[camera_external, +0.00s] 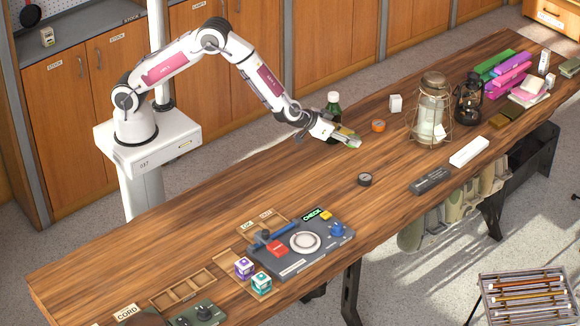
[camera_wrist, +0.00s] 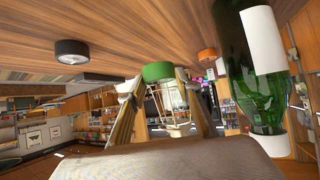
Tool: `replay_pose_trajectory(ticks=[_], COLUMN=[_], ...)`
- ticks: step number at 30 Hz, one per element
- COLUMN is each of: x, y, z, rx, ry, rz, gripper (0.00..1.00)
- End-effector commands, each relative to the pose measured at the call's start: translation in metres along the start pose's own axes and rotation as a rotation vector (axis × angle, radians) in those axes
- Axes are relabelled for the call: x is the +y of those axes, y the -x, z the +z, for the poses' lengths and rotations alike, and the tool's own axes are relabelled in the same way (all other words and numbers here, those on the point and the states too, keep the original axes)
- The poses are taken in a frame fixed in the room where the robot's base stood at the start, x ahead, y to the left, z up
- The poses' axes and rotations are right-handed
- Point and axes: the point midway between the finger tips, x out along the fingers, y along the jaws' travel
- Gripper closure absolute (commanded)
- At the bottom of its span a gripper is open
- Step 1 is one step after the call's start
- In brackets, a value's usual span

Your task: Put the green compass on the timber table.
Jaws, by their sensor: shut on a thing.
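The green compass (camera_wrist: 157,72) is between the fingertips of my gripper (camera_wrist: 158,84) in the wrist view. My gripper is shut on it. The timber table (camera_external: 210,240) is the long wooden bench beneath. The compass is low over the tabletop; I cannot tell whether it touches the wood.
A green bottle (camera_external: 333,108) stands right beside my gripper. An orange compass (camera_external: 378,126) and a black compass (camera_external: 365,179) lie nearby.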

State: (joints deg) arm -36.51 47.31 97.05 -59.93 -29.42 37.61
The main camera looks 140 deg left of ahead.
Motion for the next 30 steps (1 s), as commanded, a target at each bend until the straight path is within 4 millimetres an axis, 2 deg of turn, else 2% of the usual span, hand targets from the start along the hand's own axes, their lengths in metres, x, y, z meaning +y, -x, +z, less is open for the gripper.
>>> replay_pose_trajectory(ticks=[3,10,30], x=[0.0,0.0,0.0], y=[0.009,0.02,0.022], z=[-0.014,-0.029,-0.032], rx=[0.003,0.001,0.0], ry=[0.0,0.0,-0.001], rz=[0.001,0.0,0.0], gripper=[0.91,0.91,0.91])
